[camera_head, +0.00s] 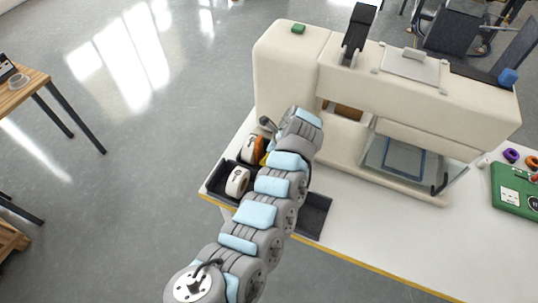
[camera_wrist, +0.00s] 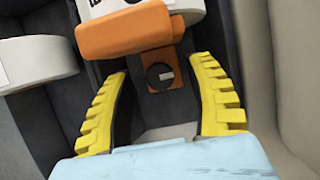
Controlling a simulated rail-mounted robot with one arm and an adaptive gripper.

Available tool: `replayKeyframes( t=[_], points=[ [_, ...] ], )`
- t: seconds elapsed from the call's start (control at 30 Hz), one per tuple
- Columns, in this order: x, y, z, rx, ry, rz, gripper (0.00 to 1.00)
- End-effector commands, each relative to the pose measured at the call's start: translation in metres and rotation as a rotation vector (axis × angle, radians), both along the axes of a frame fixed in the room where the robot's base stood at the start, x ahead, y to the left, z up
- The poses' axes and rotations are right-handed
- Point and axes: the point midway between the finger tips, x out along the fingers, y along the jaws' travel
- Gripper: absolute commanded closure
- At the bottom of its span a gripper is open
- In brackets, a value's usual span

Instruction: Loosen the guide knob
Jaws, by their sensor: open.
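My gripper (camera_wrist: 160,74) is open in the wrist view, with its two yellow toothed fingers spread apart. An orange piece (camera_wrist: 125,31) on a white body lies just beyond the fingertips. A small black round part (camera_wrist: 159,76) with a pale mark sits on an orange plate between the fingertips; I cannot tell whether it is the guide knob. No finger clearly touches it. In the head view, a yellow finger shows beside the orange-and-white item (camera_head: 256,146) in the dark tray; my arm hides most of the gripper.
The dark tray (camera_head: 220,190) stands at the white table's left end and also holds a white rounded item (camera_head: 237,181). A large cream machine (camera_head: 285,62) rises directly behind. A green case (camera_head: 515,190) lies far right.

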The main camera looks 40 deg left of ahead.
Motion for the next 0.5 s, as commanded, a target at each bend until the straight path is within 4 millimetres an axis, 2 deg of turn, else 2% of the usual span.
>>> replayKeyframes(
  t=[0.1, 0.2, 0.3, 0.5],
  points=[
    [0.0, -0.0001, 0.0003, 0.0, 0.0, 0.0, 0.48],
    [0.0, -0.0001, 0.0003, 0.0, 0.0, 0.0, 0.77],
    [0.0, -0.0001, 0.0004, 0.0, 0.0, 0.0, 1.0],
    [0.0001, -0.0002, 0.0003, 0.0, 0.0, 0.0, 1.0]
  ],
)
